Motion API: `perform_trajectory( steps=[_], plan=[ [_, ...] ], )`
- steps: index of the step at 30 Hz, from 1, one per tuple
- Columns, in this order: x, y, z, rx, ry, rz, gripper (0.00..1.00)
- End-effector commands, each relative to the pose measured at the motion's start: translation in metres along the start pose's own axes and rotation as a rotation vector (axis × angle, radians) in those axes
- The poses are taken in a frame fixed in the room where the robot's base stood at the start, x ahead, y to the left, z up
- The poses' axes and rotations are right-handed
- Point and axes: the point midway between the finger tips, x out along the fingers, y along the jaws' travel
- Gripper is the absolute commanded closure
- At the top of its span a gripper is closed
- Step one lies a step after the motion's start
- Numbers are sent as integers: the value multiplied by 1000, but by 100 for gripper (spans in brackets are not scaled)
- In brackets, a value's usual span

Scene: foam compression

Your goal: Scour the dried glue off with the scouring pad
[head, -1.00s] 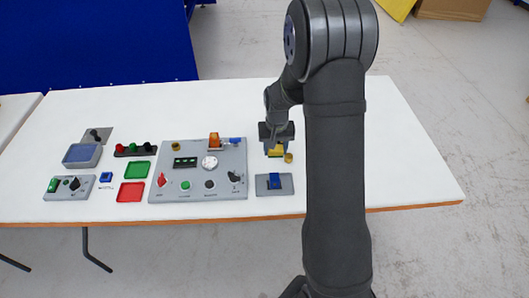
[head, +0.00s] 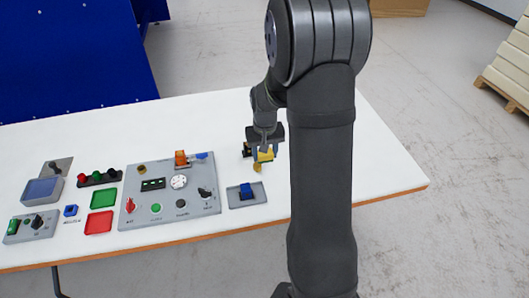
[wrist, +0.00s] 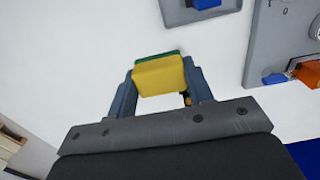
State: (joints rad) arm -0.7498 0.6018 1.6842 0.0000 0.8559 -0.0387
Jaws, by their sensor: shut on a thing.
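The scouring pad (wrist: 160,77) is a yellow block with a green layer along its far edge in the wrist view. My gripper (wrist: 158,74) is shut on it, one finger at each side. In the head view the yellow pad (head: 266,155) shows below my gripper (head: 264,150), low over the white table or on it; I cannot tell if it touches.
A small dark thing (head: 247,150) is close left of my gripper. A plate with a blue switch (head: 247,193) and a grey control panel (head: 168,190) lie nearer and left. The white table (head: 370,165) is bare to the right.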

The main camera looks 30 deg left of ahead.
Motion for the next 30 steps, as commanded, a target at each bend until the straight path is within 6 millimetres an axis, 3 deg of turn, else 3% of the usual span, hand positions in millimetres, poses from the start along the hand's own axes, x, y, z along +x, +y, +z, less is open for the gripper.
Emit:
perform_trajectory(
  steps=[5,8,12,18,24,30],
  plan=[
    [-3,-19,-18,-114,3,0,71],
    [-8,-46,-39,-277,3,0,71],
    [-17,-101,-74,-585,3,1,71],
    [-30,-190,-107,-1033,3,1,71],
    [-42,-264,-120,-1381,2,1,71],
    [-47,-298,-122,-1547,0,1,71]
  ],
)
